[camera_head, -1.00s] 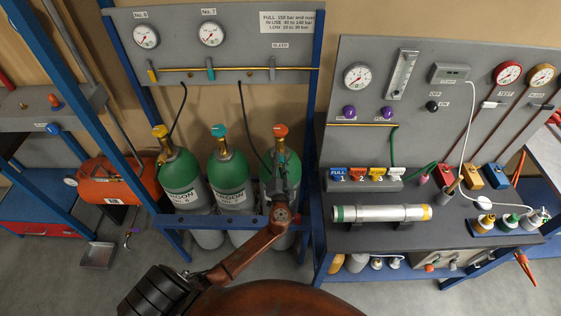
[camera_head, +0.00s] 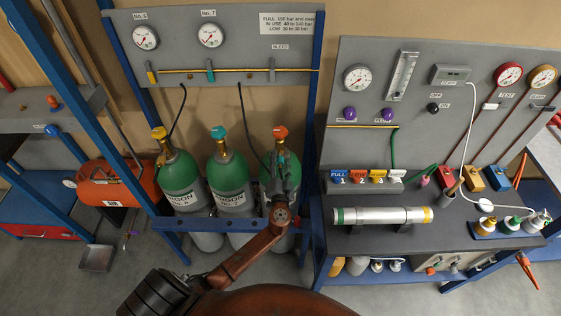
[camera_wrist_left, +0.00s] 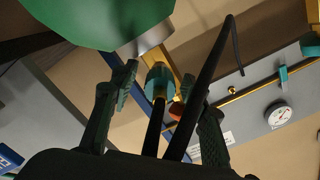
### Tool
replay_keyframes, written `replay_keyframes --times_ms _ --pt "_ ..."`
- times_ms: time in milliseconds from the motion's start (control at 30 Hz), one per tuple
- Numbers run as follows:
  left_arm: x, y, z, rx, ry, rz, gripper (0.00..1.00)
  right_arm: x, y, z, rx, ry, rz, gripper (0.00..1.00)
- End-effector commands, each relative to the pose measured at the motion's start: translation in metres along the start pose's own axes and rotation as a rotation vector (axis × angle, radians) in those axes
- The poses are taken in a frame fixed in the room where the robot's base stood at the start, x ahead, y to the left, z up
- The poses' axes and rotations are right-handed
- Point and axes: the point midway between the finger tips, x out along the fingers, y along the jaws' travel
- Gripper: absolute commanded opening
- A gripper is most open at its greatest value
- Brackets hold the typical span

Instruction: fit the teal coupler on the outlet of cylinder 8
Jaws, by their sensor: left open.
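The teal coupler (camera_wrist_left: 158,80) shows in the left wrist view with a black hose (camera_wrist_left: 153,130) running from it. It sits close to the metal neck (camera_wrist_left: 143,42) of a green cylinder (camera_wrist_left: 95,15); I cannot tell whether it is seated on an outlet. My left gripper (camera_wrist_left: 159,82) is open, a finger on each side of the coupler with visible gaps. In the head view my left gripper (camera_head: 281,168) is in front of the rightmost green cylinder (camera_head: 266,190), which has an orange top (camera_head: 280,132) and a hidden label. My right gripper is not in view.
Two more argon cylinders stand left of it, one teal-topped (camera_head: 229,178) and one yellow-topped (camera_head: 180,180). A blue rack rail (camera_head: 215,222) crosses in front. The gauge panel (camera_head: 240,45) is behind; a workbench (camera_head: 375,243) with a silver tube (camera_head: 382,215) is at right.

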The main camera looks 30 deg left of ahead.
Motion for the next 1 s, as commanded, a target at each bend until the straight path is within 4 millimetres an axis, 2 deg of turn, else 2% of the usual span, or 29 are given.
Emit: replay_keyframes --times_ms 167,267,700,833,1000 --pt "-0.004 0.001 0.001 0.0 -0.001 0.002 0.42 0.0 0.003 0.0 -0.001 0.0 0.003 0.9" --pt "-0.014 0.001 0.001 0.0 -0.001 0.002 0.42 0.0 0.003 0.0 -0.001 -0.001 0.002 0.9" --pt "-0.099 0.001 0.001 0.0 -0.002 0.002 0.42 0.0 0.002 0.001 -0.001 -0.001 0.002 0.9" --pt "-0.113 0.001 0.0 -0.001 -0.001 0.001 0.42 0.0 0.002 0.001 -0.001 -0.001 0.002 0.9" --pt "-0.12 0.0 -0.001 0.0 0.001 0.0 0.42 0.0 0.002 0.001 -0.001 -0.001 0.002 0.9"
